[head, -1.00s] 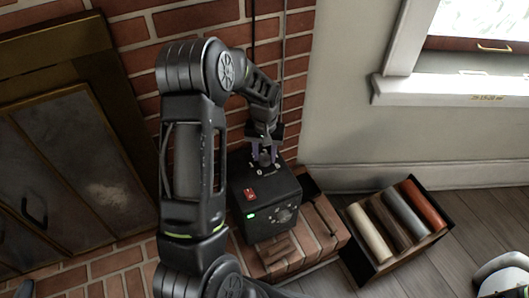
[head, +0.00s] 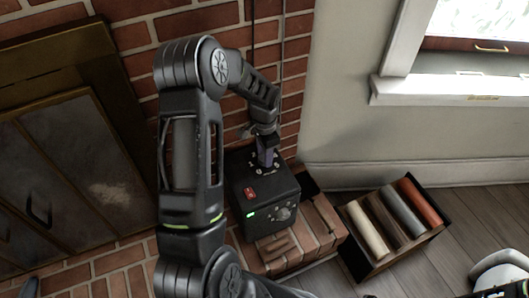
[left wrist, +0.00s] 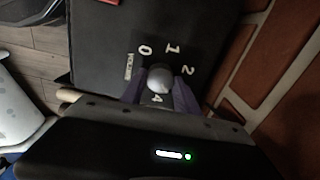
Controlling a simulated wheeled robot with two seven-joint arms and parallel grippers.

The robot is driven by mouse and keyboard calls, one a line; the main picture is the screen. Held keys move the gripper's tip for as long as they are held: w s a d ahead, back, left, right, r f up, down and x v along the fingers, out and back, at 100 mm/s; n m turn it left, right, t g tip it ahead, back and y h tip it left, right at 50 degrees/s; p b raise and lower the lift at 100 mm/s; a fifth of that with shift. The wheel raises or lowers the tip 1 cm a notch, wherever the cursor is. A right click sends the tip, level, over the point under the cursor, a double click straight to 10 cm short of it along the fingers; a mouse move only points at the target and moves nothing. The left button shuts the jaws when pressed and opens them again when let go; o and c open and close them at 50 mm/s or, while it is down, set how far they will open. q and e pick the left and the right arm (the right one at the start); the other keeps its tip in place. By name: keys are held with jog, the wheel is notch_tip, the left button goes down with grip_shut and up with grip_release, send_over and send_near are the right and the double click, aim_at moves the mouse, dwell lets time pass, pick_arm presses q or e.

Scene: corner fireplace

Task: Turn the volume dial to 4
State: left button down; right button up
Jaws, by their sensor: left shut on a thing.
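The volume dial (left wrist: 158,80) is a small round pale knob on top of a black box (head: 260,182). In the left wrist view, the numbers 0, 1 and 2 show around it, with a small label beside the 0. A 4 shows partly between the fingers, just below the knob. My left gripper (left wrist: 160,90) is shut on the dial, with one purple finger on each side of it. In the head view my left gripper (head: 266,158) points down onto the box top and hides the dial. I cannot read the dial's pointer. My right gripper is not in view.
The box stands on a brick ledge (head: 318,228) against a brick wall (head: 140,40). Its front has a green light (head: 251,214) and a round knob (head: 283,214); a red switch (head: 250,194) is on top. A crate of rolls (head: 352,262) stands to the right.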

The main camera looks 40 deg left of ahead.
pick_arm(q)
jog(key=m+p, duration=0.1)
jog(key=m, duration=0.3)
jog(key=shift+r+m, duration=0.1)
jog(key=shift+m, duration=0.2)
jog(key=shift+m+p, duration=0.5)
jog(key=shift+m, duration=1)
jog(key=c, duration=0.9)
grip_release()
notch_tip(320, 180, up, 8)
jog(key=shift+f+p, duration=0.2)
jog(key=shift+p, duration=0.4)
